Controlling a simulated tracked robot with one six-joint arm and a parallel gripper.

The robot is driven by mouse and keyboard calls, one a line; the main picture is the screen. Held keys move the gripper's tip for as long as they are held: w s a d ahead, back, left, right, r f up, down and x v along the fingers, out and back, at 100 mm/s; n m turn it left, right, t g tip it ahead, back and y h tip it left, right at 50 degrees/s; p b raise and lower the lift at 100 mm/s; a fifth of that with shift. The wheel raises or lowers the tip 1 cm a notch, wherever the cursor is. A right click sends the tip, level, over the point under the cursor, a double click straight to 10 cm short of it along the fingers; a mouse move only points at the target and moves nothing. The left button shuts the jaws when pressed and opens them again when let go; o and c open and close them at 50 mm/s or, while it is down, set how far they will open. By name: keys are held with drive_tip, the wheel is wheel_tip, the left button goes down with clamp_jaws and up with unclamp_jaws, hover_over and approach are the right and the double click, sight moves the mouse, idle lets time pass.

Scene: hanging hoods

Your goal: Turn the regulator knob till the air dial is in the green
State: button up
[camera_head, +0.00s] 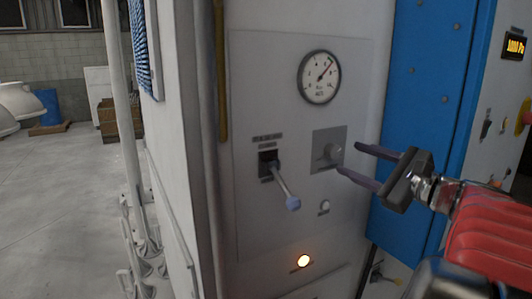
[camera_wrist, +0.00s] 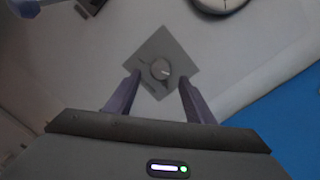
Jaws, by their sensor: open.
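The regulator knob (camera_head: 332,152) is a small grey round knob on a square grey plate on the panel. It also shows in the wrist view (camera_wrist: 160,69), just beyond and between my fingertips. The air dial (camera_head: 319,77) is a round white gauge above the knob. Its needle points to the upper right, with a red mark near it; I cannot make out a green band. In the wrist view only the dial's lower edge (camera_wrist: 222,3) shows. My gripper (camera_head: 350,160) is open and empty, its two dark fingers pointing at the knob, apparently short of it.
A lever with a blue-grey end (camera_head: 293,202) sticks out from the panel, left of and below the knob. A blue column (camera_head: 425,90) stands right of the panel. Open floor lies at left.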

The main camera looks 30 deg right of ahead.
sight(336, 153)
drive_tip(key=shift+w+a, duration=0.15)
drive_tip(key=shift+w, duration=1.1)
drive_tip(key=shift+w+a, duration=0.15)
drive_tip(key=shift+w, duration=1.1)
drive_tip(key=shift+c, duration=0.5)
drive_tip(key=c, duration=1)
drive_tip(key=shift+o, duration=0.2)
drive_tip(key=shift+n, duration=0.8)
drive_tip(key=o, duration=1.1)
drive_tip(key=shift+c, duration=0.2)
